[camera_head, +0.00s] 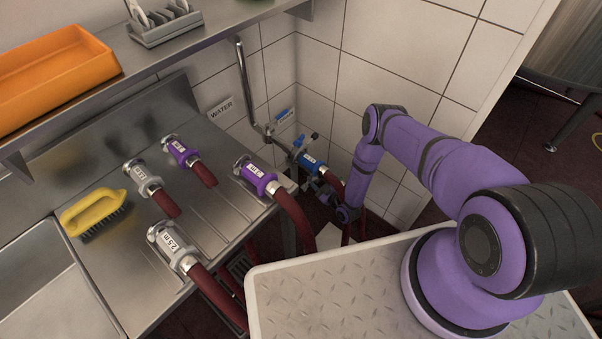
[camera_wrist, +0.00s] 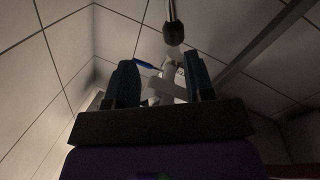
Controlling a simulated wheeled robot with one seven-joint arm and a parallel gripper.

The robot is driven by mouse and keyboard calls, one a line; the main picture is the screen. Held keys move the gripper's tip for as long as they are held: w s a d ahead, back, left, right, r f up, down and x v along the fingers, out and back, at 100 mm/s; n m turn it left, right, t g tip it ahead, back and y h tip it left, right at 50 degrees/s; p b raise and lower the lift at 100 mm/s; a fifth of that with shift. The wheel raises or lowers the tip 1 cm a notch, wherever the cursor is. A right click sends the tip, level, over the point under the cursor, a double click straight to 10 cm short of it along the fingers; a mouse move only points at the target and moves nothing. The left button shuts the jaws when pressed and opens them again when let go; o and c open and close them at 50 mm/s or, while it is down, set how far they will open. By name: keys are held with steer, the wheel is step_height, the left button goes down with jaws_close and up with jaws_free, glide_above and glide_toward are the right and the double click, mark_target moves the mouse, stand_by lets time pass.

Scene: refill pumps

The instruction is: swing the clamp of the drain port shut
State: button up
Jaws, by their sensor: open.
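My gripper (camera_head: 320,187) is low in the wall corner, just below a blue hose coupling (camera_head: 310,161) with a white label. In the wrist view its two dark fingers (camera_wrist: 162,82) stand apart. Pale grey metal fittings (camera_wrist: 166,84) show beyond and between them, with nothing clearly gripped. A dark knob on a thin rod (camera_wrist: 174,33) shows above the fingers; a small dark knob (camera_head: 314,136) also shows above the coupling in the head view. I cannot tell which part is the drain port or its clamp, or whether the fingers touch anything.
Several labelled hose ends and a yellow brush (camera_head: 94,212) lie on the steel counter (camera_head: 105,275). An orange bin (camera_head: 50,80) stands on the shelf.

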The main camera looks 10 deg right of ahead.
mark_target(308, 174)
steer(key=x, duration=0.6)
steer(key=a+f+x, duration=0.1)
steer(key=x, duration=0.2)
steer(key=shift+s+a+f, duration=0.1)
steer(key=shift+s, duration=0.1)
jaws_close()
